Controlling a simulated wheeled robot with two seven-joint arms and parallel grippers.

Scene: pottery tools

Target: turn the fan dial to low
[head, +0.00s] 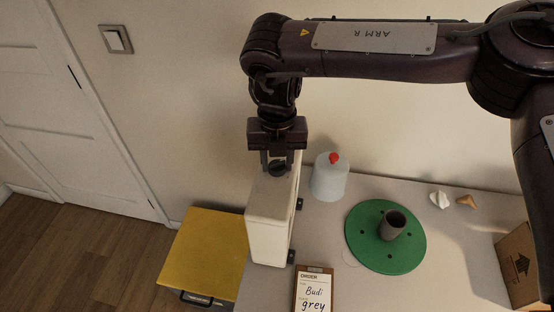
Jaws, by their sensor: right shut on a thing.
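The fan is a tall cream box (268,222) at the left end of the grey table. A dark round dial (278,170) shows at its top, partly hidden by my right gripper. My right gripper (278,162) points down from above and is shut on the dial. The dial's markings and its setting cannot be read from here. My left gripper is out of view.
A pale jar with a red knob (330,178) stands right of the fan. A green disc (372,255) bears a dark cup (391,225). An order clipboard (314,288), yellow-topped box (205,250) and cardboard box (524,265) are nearby.

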